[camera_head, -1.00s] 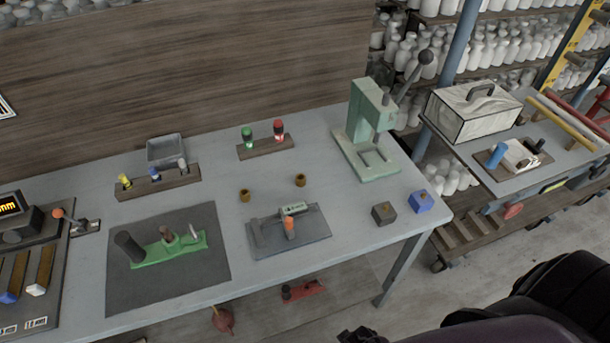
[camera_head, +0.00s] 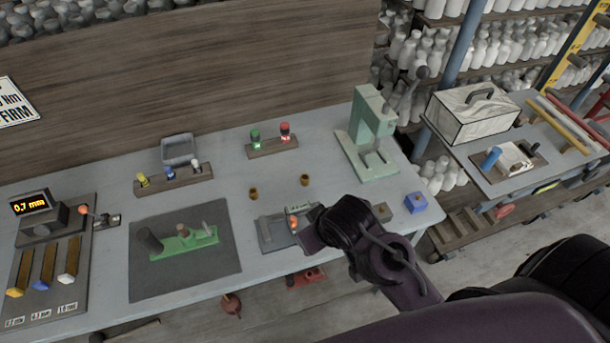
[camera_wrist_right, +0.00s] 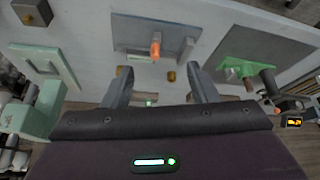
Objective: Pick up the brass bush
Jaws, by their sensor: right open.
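Two small brass-coloured bushes stand on the grey bench in the head view, one on the left (camera_head: 253,193) and one on the right (camera_head: 304,180). In the right wrist view a brass bush (camera_wrist_right: 171,77) shows between my fingers, beyond their tips, nearer the right-hand finger. My right gripper (camera_wrist_right: 157,82) is open and empty. In the head view my right arm reaches in over the bench's front edge, and its end covers part of the grey plate fixture. My left gripper is out of view.
A grey plate with an orange-topped post (camera_head: 270,232) lies in front of the bushes. A green press (camera_head: 372,140) stands right, a blue block (camera_head: 415,203) near the right edge. A green fixture on a dark mat (camera_head: 150,285) and racks of coloured-top tools (camera_head: 270,149) surround the bushes.

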